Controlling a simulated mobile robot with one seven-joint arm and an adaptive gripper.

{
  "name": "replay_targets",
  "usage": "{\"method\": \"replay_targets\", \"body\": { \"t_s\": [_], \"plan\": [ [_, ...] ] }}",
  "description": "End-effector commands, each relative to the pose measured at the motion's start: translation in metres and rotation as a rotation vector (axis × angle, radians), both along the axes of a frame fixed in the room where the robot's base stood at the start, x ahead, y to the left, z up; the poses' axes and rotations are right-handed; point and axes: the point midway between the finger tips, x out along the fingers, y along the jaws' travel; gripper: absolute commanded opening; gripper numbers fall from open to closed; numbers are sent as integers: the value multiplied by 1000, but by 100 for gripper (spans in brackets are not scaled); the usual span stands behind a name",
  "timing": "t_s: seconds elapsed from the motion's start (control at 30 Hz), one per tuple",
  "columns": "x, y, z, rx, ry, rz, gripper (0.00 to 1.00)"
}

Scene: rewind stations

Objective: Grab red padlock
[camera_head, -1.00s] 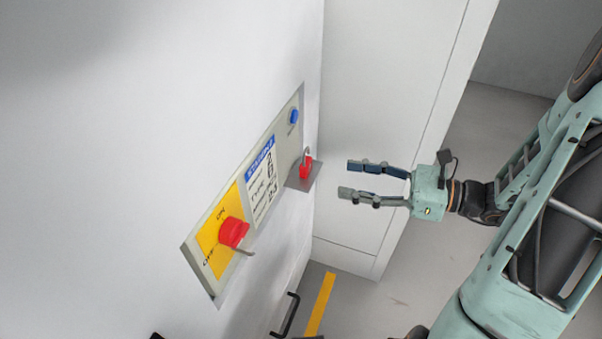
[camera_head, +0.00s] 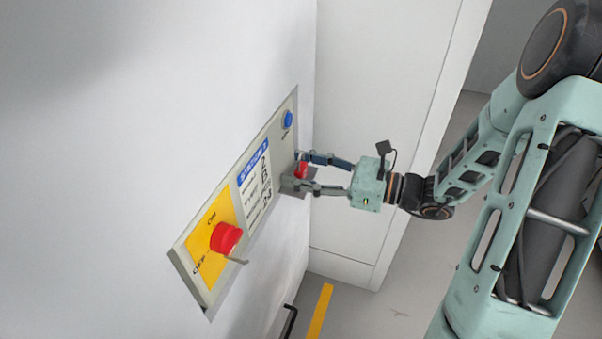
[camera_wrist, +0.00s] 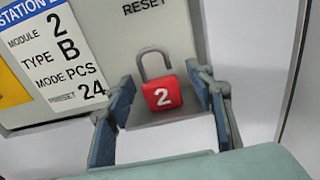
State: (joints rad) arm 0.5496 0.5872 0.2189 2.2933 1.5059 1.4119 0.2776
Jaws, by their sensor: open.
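My gripper (camera_head: 305,171) is open, with one finger on each side of the padlock. In the wrist view the fingers (camera_wrist: 163,100) flank the red body, with a visible gap on at least the left side. Whether the right finger touches it I cannot tell.
The wall panel (camera_head: 188,247) carries a red rotary switch (camera_head: 226,237) on a yellow plate, a station label (camera_head: 257,188) and a blue reset button (camera_head: 288,119). A white cabinet (camera_head: 375,120) stands behind my gripper. The small grey shelf (camera_head: 290,186) juts out below the padlock.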

Motion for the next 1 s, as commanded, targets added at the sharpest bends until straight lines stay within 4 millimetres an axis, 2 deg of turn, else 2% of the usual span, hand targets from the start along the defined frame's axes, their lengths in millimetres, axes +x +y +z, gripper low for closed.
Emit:
{"method": "replay_targets", "body": {
  "t_s": [0.2,0.63,1.0],
  "plan": [
    [0,1,0,0,0,-1,49],
    [0,0,0,0,1,-1,2],
    [0,0,5,0,0,-1,2]
  ]
}}
